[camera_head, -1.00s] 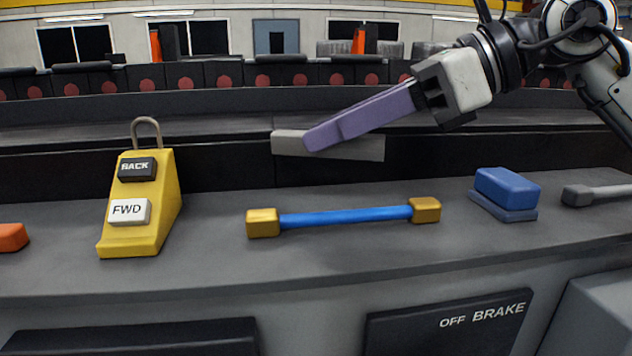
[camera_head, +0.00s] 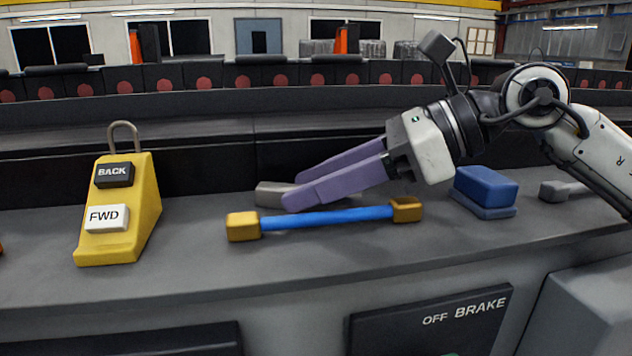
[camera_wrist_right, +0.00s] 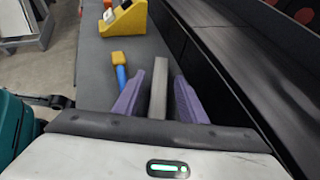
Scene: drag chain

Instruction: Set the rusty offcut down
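A plain grey bar (camera_head: 270,194), taken as the offcut, lies at the back of the counter behind the blue handle bar; I see no rust colour on it. My right gripper (camera_head: 292,188) reaches in from the right with its two purple fingers apart. In the right wrist view, the grey bar (camera_wrist_right: 158,88) lies between the open fingers (camera_wrist_right: 158,102), with a narrow gap on each side. In the head view the near finger hides much of the bar. It appears to rest on the counter. My left gripper is not in view.
A blue bar with yellow ends (camera_head: 330,218) lies just in front of the fingers. A yellow BACK/FWD pendant (camera_head: 141,225) stands left, a blue block (camera_head: 487,187) right, and a grey tool (camera_head: 562,190) farther right. The front counter strip is clear.

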